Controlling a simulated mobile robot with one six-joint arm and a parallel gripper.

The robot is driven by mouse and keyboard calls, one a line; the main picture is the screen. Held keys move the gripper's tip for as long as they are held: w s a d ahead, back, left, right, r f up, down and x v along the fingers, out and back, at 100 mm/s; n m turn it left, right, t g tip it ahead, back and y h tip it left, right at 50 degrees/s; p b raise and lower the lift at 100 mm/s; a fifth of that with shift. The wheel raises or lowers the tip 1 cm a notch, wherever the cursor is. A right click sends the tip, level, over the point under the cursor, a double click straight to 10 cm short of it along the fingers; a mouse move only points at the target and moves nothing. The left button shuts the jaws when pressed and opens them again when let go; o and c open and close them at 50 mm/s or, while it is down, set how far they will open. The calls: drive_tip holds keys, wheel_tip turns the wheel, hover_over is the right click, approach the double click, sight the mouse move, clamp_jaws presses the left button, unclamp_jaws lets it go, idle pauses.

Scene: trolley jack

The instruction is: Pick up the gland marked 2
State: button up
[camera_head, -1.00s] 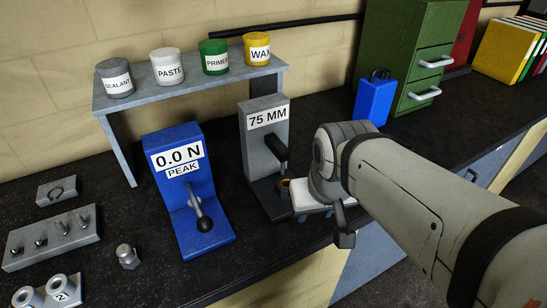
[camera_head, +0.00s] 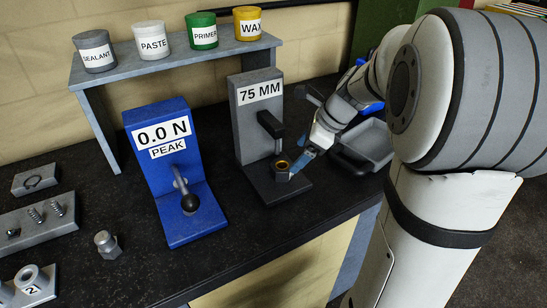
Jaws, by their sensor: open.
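A pale, ring-topped gland (camera_head: 32,279) stands at the lower left of the bench, above a label marked 2. A second similar piece (camera_head: 5,294) beside it is cut off by the left edge. My gripper (camera_head: 300,161) is far to the right of them, at the grey 75 MM stand (camera_head: 255,92). It is open, with blue fingertips close beside a dark hex piece with a brass ring (camera_head: 283,170) on the stand's base. I cannot tell whether the fingertips touch that piece.
A blue 0.0 N gauge (camera_head: 165,120) with a lever stands between the gland and my gripper. A loose hex fitting (camera_head: 107,245) lies near the gland. A grey block with springs (camera_head: 40,222) is behind it. A grey tray (camera_head: 370,145) is right of my gripper.

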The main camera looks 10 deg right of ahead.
sight(285, 165)
drive_tip(key=shift+w+f, duration=0.25)
drive_tip(key=shift+f, duration=0.15)
drive_tip(key=x, duration=0.7)
drive_tip(key=shift+w+a+r, duration=0.1)
drive_tip(key=shift+w+a, duration=0.1)
drive_tip(key=shift+a, duration=0.05)
drive_tip(key=c, duration=1.4)
drive_tip(key=shift+c, duration=0.8)
drive_tip(key=shift+r, duration=0.15)
